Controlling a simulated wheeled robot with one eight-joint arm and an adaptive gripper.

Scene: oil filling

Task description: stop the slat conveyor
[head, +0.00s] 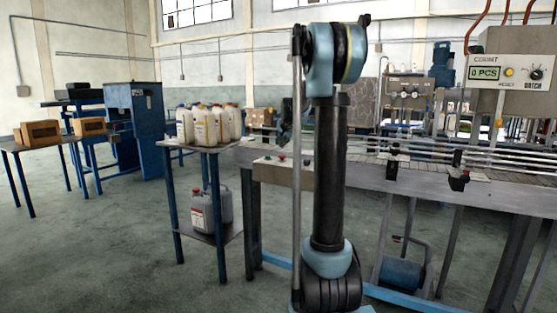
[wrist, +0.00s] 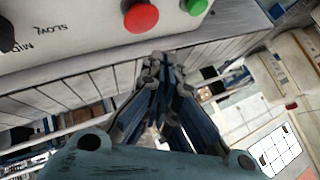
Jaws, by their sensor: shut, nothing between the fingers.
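The slat conveyor (head: 470,196) runs along the right side of the head view, partly hidden behind my arm. Its grey control box (head: 272,173) sits at the near left end, with small buttons on top. In the wrist view the box (wrist: 95,22) shows large at the top, with a red button (wrist: 140,17), a green button (wrist: 195,5) to its right and a dark knob (wrist: 6,36) by the words SLOW and MID. My gripper (wrist: 160,62) is shut and empty, its tips just below the red button in the picture. Contact with the button is not visible.
A small table (head: 205,149) with several white jugs (head: 205,125) stands left of the conveyor. A count panel (head: 512,72) hangs at the upper right. Cardboard boxes (head: 42,132) sit on a table at the far left. The floor at front left is clear.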

